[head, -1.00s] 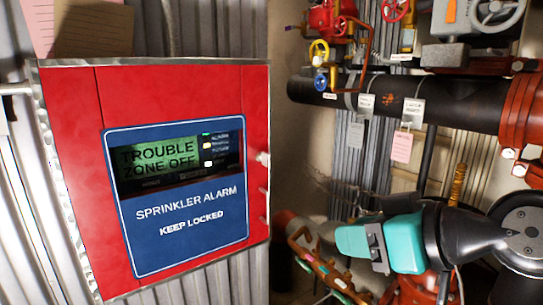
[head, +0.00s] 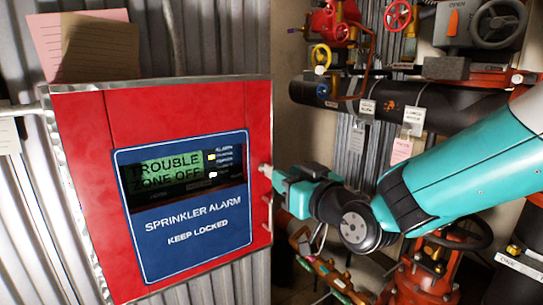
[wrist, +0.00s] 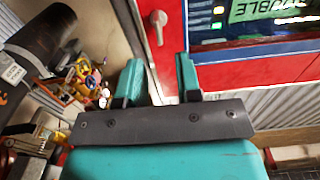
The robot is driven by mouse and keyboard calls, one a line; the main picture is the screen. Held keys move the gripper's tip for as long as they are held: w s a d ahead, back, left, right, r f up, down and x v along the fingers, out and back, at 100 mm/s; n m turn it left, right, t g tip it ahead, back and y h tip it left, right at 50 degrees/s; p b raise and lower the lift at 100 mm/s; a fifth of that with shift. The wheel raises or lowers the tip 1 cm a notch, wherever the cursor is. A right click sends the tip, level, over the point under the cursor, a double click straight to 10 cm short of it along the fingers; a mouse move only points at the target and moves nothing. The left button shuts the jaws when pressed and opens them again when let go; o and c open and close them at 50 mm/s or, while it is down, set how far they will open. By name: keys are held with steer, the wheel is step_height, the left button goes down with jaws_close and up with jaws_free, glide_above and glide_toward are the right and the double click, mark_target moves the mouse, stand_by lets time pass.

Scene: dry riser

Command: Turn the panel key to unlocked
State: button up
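The red alarm panel (head: 90,150) hangs at the left of the head view, its display reading "TROUBLE ZONE OFF". A small pale key-like piece (head: 265,169) sticks out of its right side. In the wrist view this piece (wrist: 158,18) shows at the top, beyond the gap between my fingers. Its turned position is too small to read. My teal gripper (head: 280,186) is just right of the panel, close to the key. In the wrist view my gripper (wrist: 158,76) is open, with nothing between its two fingers.
Black pipe (head: 400,105) with hanging tags runs behind my arm at the right. Red valves and handwheels (head: 398,14) stand above it. A red valve assembly (head: 430,270) stands below my arm. Paper notes (head: 100,45) sit atop the panel.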

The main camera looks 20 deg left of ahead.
mark_target(271, 167)
steer(key=p+x, duration=0.1)
steer(key=x, duration=0.5)
steer(key=shift+p, duration=0.4)
jaws_close()
